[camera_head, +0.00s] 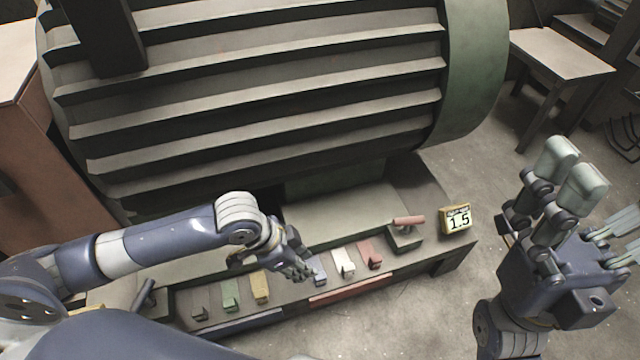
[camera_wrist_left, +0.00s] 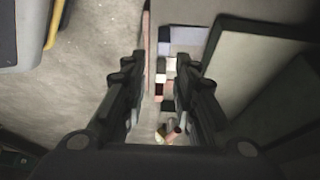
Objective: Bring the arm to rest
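My left arm comes in from the left over the front ledge of the large ribbed machine (camera_head: 250,85). My left gripper (camera_head: 300,268) is above the row of coloured switches, close to the blue one (camera_head: 319,272); contact cannot be told. In the left wrist view its two dark fingers (camera_wrist_left: 160,85) stand apart with nothing held between them. My right gripper (camera_head: 597,200) is raised at the right, fingers pointing up, spread and empty, away from the machine.
The ledge carries grey (camera_head: 198,313), green (camera_head: 230,297), yellow (camera_head: 260,288), white (camera_head: 343,264) and red (camera_head: 369,256) switches. A red-handled lever (camera_head: 408,221) and a "1.5" sign (camera_head: 457,220) stand at its right end. A small table (camera_head: 560,53) is behind.

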